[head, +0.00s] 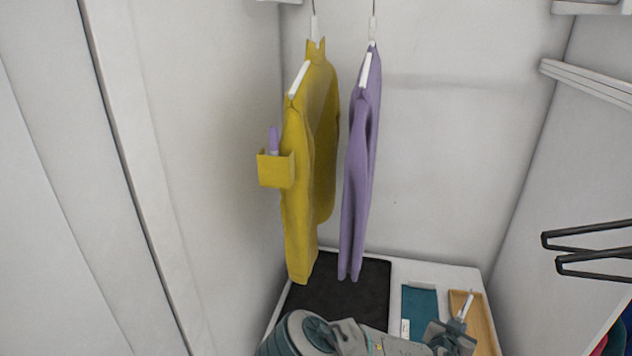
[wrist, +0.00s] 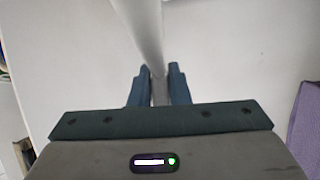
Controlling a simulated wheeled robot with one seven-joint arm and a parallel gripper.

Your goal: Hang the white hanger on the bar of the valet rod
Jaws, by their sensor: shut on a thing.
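My gripper (head: 456,327) is low at the right of centre in the head view, over the light surface. In the wrist view its two blue fingers (wrist: 160,88) are shut on the white hanger (wrist: 146,28), which shows as a pale bar running up and away from between them. In the head view only a short pale part of the hanger (head: 466,305) stands up from the gripper; the rest is hidden or too small to tell. I cannot make out the valet rod's bar in either view.
A yellow garment (head: 315,120) with a pocket and a purple garment (head: 358,170) hang on pale hangers. Below lie a black mat (head: 345,285), a teal folded item (head: 420,302) and a wooden tray (head: 482,325). Black hangers (head: 590,255) jut in at right.

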